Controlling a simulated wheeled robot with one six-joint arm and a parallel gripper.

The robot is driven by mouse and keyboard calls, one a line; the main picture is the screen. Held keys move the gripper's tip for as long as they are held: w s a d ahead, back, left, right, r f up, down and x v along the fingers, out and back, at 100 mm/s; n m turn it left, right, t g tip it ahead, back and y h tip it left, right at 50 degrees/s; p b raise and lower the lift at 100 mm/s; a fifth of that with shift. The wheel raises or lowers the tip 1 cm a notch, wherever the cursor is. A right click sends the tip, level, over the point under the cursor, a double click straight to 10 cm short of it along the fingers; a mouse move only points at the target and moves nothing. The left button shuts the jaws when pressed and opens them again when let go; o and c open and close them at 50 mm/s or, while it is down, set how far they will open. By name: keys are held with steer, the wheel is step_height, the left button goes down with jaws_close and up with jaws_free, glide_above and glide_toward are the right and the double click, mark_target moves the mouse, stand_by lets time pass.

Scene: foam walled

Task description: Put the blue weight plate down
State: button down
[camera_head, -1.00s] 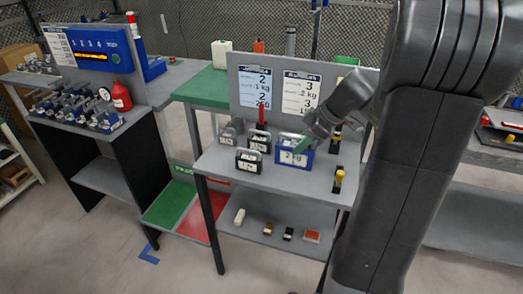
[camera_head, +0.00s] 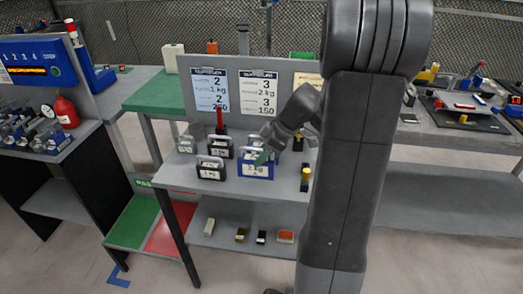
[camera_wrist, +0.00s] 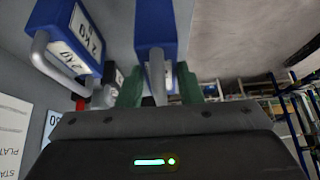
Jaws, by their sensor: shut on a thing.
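My gripper (camera_wrist: 158,92) has its green fingers closed around the grey handle of a blue weight plate (camera_wrist: 155,28) in the wrist view. A second blue plate (camera_wrist: 72,38), with a 2 KG label and grey handle, is to its left, apart from the fingers. In the head view, my gripper (camera_head: 264,157) is low over the middle shelf, at blue plates that overlap; the front one (camera_head: 256,172) shows a white label. I cannot tell there which one is held, or whether it touches the shelf.
The grey shelf (camera_head: 232,188) also holds black plates (camera_head: 211,168), a grey one (camera_head: 186,144) and a yellow-topped item (camera_head: 305,174). An upright panel with label cards (camera_head: 258,92) stands behind. The shelf's front edge has some bare room.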

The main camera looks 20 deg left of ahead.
steer(key=shift+f+b, duration=0.35)
steer(key=shift+f, duration=1.15)
steer(key=c, duration=1)
jaws_free()
steer(key=shift+f, duration=0.2)
steer(key=p+v, duration=0.2)
steer(key=v, duration=1)
steer(key=shift+r, duration=0.1)
